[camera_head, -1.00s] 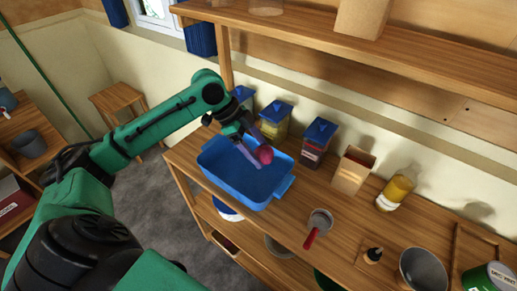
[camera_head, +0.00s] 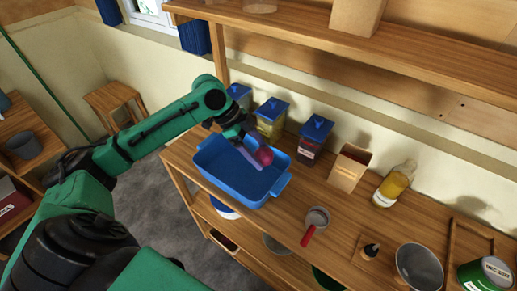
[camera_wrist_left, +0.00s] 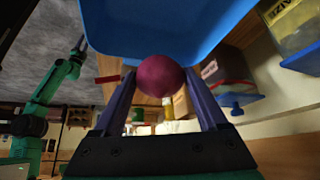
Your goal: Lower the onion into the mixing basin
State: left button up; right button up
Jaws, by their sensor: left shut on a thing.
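The onion (camera_head: 264,156) is a round, dark red-purple ball. My left gripper (camera_head: 254,155) is shut on it and holds it over the back part of the mixing basin. In the left wrist view the onion (camera_wrist_left: 160,76) sits between the two purple fingertips (camera_wrist_left: 160,80). The mixing basin (camera_head: 235,185) is a blue rectangular tub with side handles, on the wooden counter. Its blue wall also fills the top of the left wrist view (camera_wrist_left: 165,28). I cannot tell how far the onion is above the basin floor.
Lidded canisters (camera_head: 271,117) stand close behind the basin. A cardboard box (camera_head: 350,167), an oil bottle (camera_head: 394,185), a red-handled sieve (camera_head: 316,219) and a grey bowl (camera_head: 418,267) stand to the right. A wooden shelf (camera_head: 300,30) runs above the counter.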

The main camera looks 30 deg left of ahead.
pick_arm(q)
jog(key=shift+f+b, duration=1.1)
jog(key=shift+f, duration=1.8)
jog(key=shift+f+b, duration=1.3)
jog(key=shift+f, duration=1.5)
jog(key=o, duration=1.4)
jog(key=b+v, duration=0.2)
jog(key=v, duration=1.2)
jog(key=shift+a+r, duration=0.1)
jog(key=shift+r, duration=0.2)
